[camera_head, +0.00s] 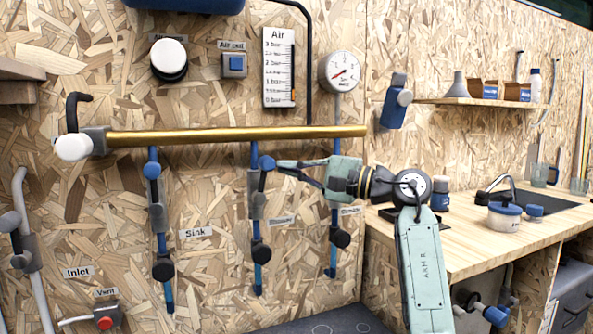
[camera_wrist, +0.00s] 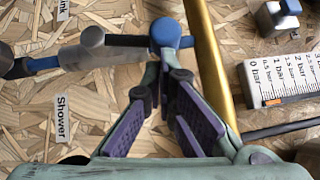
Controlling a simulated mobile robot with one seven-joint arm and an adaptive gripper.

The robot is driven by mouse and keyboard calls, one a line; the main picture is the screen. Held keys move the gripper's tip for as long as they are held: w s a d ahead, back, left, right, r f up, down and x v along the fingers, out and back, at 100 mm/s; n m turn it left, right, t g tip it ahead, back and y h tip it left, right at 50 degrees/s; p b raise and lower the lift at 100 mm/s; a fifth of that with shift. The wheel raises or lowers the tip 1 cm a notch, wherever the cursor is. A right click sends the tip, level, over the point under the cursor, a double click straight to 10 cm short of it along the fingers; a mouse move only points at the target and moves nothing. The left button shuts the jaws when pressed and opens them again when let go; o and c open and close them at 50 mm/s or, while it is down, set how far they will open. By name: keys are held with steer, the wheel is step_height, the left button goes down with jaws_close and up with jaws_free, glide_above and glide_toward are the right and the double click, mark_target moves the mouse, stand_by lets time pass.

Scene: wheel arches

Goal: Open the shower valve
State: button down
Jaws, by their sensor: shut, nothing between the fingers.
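The shower valve has a grey body (camera_head: 257,195) on the middle blue pipe under the brass pipe, left of a label that reads "Shower" in the wrist view. Its blue round handle end (camera_head: 266,163) is at the top of the body, and it also shows in the wrist view (camera_wrist: 165,32). My gripper (camera_head: 277,164) reaches in from the right, with its fingertips at the blue handle end. In the wrist view my gripper (camera_wrist: 162,75) has its fingertips close together just below this end, with nothing held. I cannot tell whether they touch it.
The brass pipe (camera_head: 230,135) runs just above my gripper. The sink pipe's valve (camera_head: 153,185) is on the left, and another blue pipe (camera_head: 333,237) is on the right, behind my arm. A wooden counter (camera_head: 490,245) stands at the right. A gauge (camera_head: 341,72) hangs above.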

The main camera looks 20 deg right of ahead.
steer(key=shift+a+r+n+g+h+p, duration=0.4)
steer(key=shift+a+r+n+h+p, duration=0.1)
steer(key=shift+a+r+n+p, duration=0.15)
steer(key=shift+f, duration=0.15)
steer(key=shift+d, duration=0.1)
